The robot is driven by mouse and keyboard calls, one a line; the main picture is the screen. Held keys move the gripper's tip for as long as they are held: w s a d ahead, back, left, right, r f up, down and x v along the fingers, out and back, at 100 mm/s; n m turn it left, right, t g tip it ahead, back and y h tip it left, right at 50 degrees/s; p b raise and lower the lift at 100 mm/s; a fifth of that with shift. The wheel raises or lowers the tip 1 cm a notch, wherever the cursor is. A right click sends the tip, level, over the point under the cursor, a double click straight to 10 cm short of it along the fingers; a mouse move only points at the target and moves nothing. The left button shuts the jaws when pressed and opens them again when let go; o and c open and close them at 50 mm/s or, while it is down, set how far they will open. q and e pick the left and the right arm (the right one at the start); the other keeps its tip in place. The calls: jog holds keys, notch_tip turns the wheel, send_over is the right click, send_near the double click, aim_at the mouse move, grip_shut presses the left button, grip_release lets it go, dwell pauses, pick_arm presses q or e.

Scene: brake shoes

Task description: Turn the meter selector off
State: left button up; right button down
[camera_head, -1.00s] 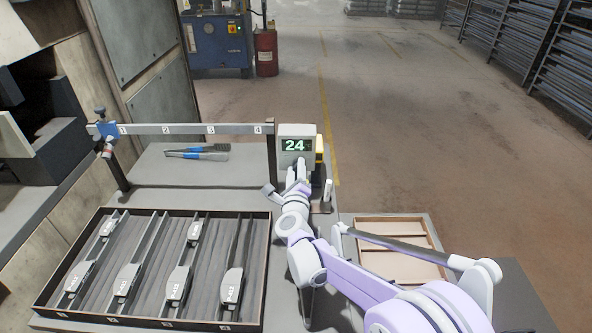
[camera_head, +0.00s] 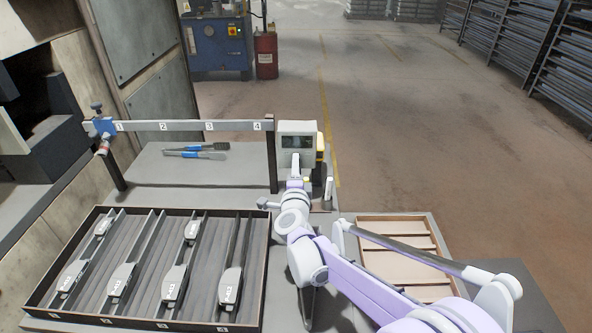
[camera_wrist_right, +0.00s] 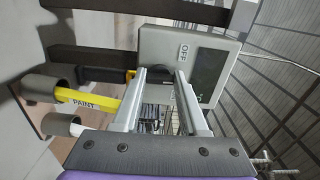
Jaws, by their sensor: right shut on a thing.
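The meter (camera_head: 297,134) is a pale grey box at the right end of the rail, and its display is blank in the head view. In the right wrist view the meter (camera_wrist_right: 207,45) shows a printed OFF label and a dark screen. The dark round selector (camera_wrist_right: 158,71) sits between the fingertips of my right gripper (camera_wrist_right: 160,75), which is shut on it. In the head view my right gripper (camera_head: 296,168) is at the meter's lower front and hides the selector. My left gripper is not in view.
A yellow paint marker (camera_wrist_right: 88,102) stands in a holder beside the meter. A black tray (camera_head: 262,262) of several brake shoes lies front left. A wooden divided box (camera_head: 395,222) is at right. A blue-handled brush (camera_head: 190,153) lies behind the rail.

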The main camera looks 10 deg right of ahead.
jog(key=shift+f+n+b, duration=0.1)
jog(key=shift+n+b, duration=0.9)
jog(key=shift+n, duration=2.8)
jog(key=shift+c, duration=2.2)
grip_release()
jog(key=s+a, duration=0.2)
jog(key=s, duration=0.8)
jog(key=shift+s, duration=0.35)
